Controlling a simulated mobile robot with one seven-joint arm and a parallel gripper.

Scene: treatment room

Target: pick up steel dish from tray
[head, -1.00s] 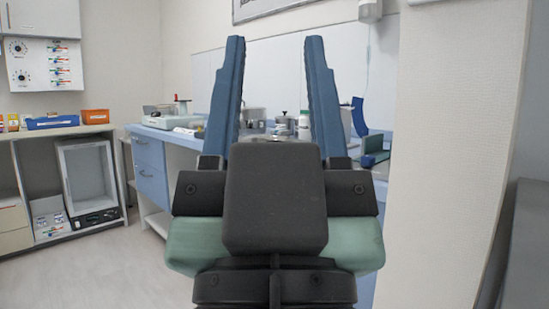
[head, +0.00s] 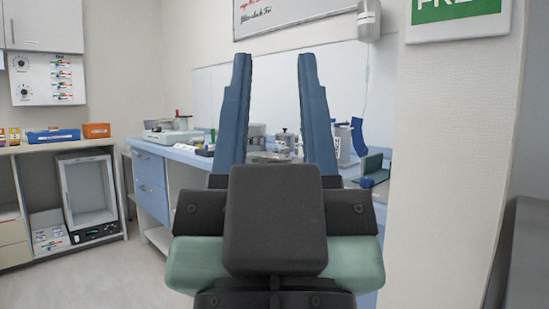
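My gripper (head: 274,57) is open and empty, its two long blue fingers pointing up and away over the near end of the blue worktop (head: 185,155). Between and behind the fingers, a small metallic shape (head: 268,157) lies on the worktop; it may be the steel dish or a tray, but it is too small and partly hidden by my gripper to tell. A steel pot (head: 256,130) stands behind it, partly covered by the left finger. I cannot make out a tray clearly.
A white scale-like device (head: 172,136) stands on the worktop's left part. Low shelves (head: 65,148) with bins stand at the left. The floor at lower left is clear.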

